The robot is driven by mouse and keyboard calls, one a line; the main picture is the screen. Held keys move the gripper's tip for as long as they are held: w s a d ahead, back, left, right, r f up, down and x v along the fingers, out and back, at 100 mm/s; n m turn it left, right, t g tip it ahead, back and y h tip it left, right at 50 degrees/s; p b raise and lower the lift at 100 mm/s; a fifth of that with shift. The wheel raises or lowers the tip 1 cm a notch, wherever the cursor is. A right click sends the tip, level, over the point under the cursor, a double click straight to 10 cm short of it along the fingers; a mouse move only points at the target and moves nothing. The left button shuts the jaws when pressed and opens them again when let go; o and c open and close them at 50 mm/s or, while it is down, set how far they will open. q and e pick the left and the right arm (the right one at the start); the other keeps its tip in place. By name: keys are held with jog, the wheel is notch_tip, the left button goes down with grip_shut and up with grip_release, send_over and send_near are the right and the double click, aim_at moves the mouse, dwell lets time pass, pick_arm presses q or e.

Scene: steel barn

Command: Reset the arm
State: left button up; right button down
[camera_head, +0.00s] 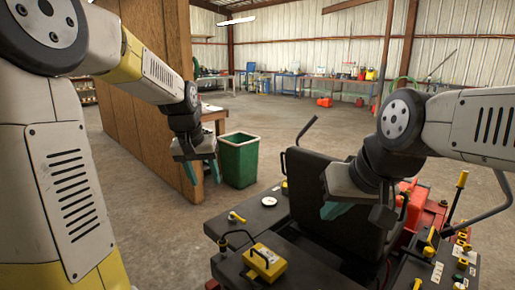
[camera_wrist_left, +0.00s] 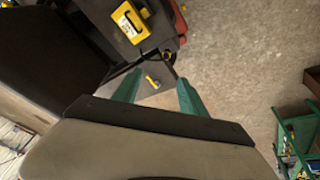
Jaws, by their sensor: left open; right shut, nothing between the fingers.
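My left gripper (camera_head: 202,170) hangs on the left in the head view, in front of the wooden panel and beside the green bin. Its teal fingers point down and are apart, with nothing between them; they also show in the left wrist view (camera_wrist_left: 157,92). My right gripper (camera_head: 345,207) is in front of the black seat at the right, with its teal fingers pointing down and to the left. It is shut and holds nothing. Part of it is hidden behind its own wrist.
A machine with a black seat (camera_head: 318,192), levers and a yellow box (camera_head: 265,262) fills the lower right, close under my right gripper. A green bin (camera_head: 239,161) stands by the wooden panel (camera_head: 140,115). Concrete floor (camera_head: 270,120) is open behind, with workbenches along the far wall.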

pick_arm(q)
jog(key=s+r+t+h, duration=0.1)
jog(key=s+r, duration=0.3)
jog(key=s, duration=1.7)
jog(key=shift+s+d+t, duration=0.35)
jog(key=shift+d+t, duration=0.1)
jog(key=shift+t, duration=0.45)
